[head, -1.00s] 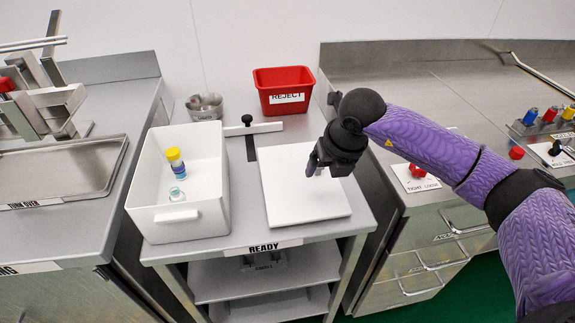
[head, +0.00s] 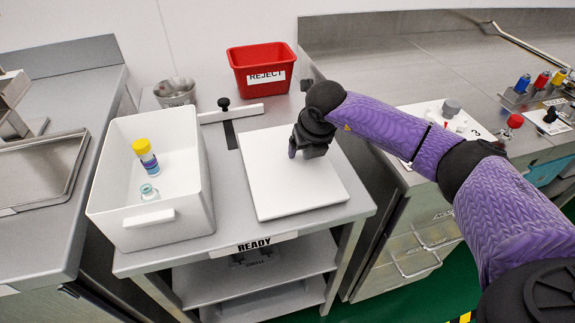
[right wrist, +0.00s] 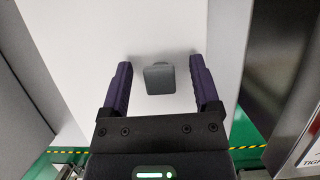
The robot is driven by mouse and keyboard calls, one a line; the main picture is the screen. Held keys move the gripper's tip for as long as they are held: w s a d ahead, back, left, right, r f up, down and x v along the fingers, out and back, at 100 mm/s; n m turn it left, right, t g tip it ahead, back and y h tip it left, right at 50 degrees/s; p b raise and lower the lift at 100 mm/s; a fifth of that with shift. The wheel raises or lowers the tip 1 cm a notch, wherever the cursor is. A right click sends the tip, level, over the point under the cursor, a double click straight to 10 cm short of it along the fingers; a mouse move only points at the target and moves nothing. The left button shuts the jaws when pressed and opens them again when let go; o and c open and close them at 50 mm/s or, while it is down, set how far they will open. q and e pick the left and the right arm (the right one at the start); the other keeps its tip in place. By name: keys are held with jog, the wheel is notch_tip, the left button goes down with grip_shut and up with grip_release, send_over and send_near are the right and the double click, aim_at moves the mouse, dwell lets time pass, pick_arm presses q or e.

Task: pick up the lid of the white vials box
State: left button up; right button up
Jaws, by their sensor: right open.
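The white lid (head: 275,190) lies flat on the table marked READY, to the right of the white vials box (head: 190,215). The box is open and holds a yellow-capped vial (head: 147,158) and a clear vial (head: 149,192). My right gripper (head: 301,154) is over the upper right part of the lid, pointing down. In the right wrist view, its open fingers (right wrist: 160,66) stand on either side of a grey square knob (right wrist: 159,79) on the lid. The knob is between the fingers with a gap on both sides. In the head view my gripper hides the knob.
A red REJECT bin (head: 262,75) and a metal cup (head: 175,92) stand at the back of the table. A black-knobbed metal bar (head: 232,112) lies behind the lid. Steel counters stand left and right, the right one (head: 430,70) with coloured knobs.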

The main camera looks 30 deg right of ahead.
jog(key=c, duration=0.7)
grip_shut()
pick_arm(q)
jog(key=shift+w+a, duration=0.15)
jog(key=shift+w, duration=0.1)
jog(key=shift+s, duration=0.15)
